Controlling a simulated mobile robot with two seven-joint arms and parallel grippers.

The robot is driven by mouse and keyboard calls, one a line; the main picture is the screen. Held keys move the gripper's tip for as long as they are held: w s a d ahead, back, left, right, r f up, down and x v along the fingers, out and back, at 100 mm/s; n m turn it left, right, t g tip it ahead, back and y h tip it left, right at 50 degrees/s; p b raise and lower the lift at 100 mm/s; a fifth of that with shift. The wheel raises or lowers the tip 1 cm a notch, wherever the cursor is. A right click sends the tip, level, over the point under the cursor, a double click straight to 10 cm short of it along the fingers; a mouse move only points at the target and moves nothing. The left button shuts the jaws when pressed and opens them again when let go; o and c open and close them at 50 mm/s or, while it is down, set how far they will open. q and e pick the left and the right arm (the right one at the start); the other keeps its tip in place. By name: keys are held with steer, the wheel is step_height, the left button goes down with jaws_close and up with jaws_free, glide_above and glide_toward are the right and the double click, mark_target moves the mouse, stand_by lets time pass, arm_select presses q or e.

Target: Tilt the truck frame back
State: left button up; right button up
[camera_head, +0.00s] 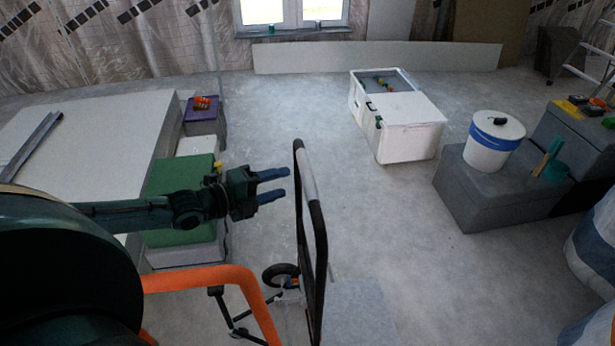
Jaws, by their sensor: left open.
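The truck frame (312,190) is a dark, narrow upright loop with a pale grey section near its top, in the middle of the head view. A small black wheel (281,275) shows at its lower left. My left gripper (277,186) comes in from the left with its two blue fingers apart. It is empty and points at the frame, just left of it, with a small gap in the picture. My right gripper is not in view.
An orange tube (215,277) curves across the lower left. A green-topped box (178,180) stands behind my left arm. A white crate (410,125) and a grey block with a white bucket (490,143) stand to the right. The floor between frame and block is clear.

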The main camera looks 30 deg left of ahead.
mark_target(307, 175)
arm_select(q)
steer(key=x, duration=0.8)
steer(key=shift+w+d+f+b, duration=0.1)
steer(key=shift+w+d+b, duration=0.1)
steer(key=shift+b, duration=0.1)
steer(key=shift+a, duration=0.1)
steer(key=shift+c, duration=0.3)
jaws_close()
